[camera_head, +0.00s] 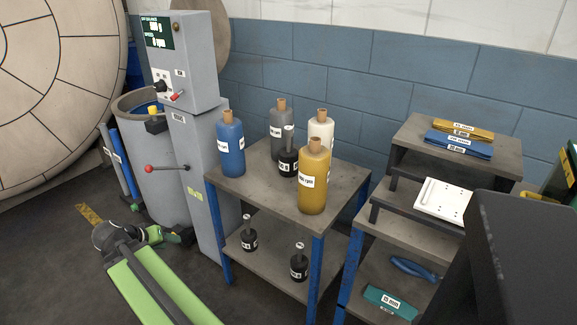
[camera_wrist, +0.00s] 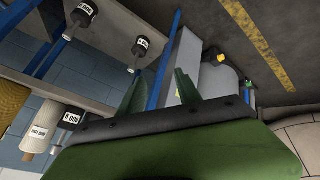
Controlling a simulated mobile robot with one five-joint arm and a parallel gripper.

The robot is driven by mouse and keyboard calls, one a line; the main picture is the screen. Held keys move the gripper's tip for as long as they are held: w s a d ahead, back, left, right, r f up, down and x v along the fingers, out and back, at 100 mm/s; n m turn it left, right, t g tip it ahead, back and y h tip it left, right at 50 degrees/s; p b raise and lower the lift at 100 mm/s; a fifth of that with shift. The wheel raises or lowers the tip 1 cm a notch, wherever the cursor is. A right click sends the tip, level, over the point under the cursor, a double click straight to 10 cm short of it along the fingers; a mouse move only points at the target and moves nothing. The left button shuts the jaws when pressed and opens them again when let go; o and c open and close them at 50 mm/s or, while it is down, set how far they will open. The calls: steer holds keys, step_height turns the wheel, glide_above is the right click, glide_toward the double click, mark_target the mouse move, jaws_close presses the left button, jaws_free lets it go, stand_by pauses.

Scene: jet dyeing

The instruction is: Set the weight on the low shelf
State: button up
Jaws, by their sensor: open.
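A black weight (camera_head: 288,162) with a label and a thin knobbed stem stands upright among the bottles on the top of the blue-legged stand. The low shelf (camera_head: 270,262) of that stand carries two smaller black weights, one at the left (camera_head: 248,240) and one at the right (camera_head: 299,266). They also show in the wrist view, at top left (camera_wrist: 80,15) and top middle (camera_wrist: 139,47). My gripper (camera_head: 165,235) is left of the stand, apart from it. In the wrist view its green fingers (camera_wrist: 161,92) are spread with nothing between them.
Blue (camera_head: 230,148), grey (camera_head: 280,118), white (camera_head: 321,132) and yellow (camera_head: 314,182) bottles crowd the stand's top. A grey control column (camera_head: 195,165) with a red-knobbed lever stands at its left. A stepped rack (camera_head: 405,232) is close on the right. Bare low-shelf surface shows between the weights.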

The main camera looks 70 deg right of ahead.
steer(key=s+d+r+m+g+h+b, duration=0.1)
steer(key=s+d+r+m+h, duration=0.15)
steer(key=d, duration=0.35)
steer(key=s+d+r+m+g+h, duration=0.1)
steer(key=s+d+r+m, duration=0.1)
steer(key=s+d, duration=0.35)
steer(key=s+d+r+m+g+h+b, duration=0.1)
steer(key=s+d+r+m+h, duration=0.1)
steer(key=d, duration=0.6)
steer(key=m+g+h, duration=0.2)
steer(key=m+h, duration=0.2)
glide_toward(288, 151)
steer(key=x, duration=0.3)
steer(key=r+x, duration=0.1)
steer(key=x, duration=0.7)
steer(key=shift+w+r, duration=0.2)
steer(key=shift+w, duration=0.05)
jaws_close()
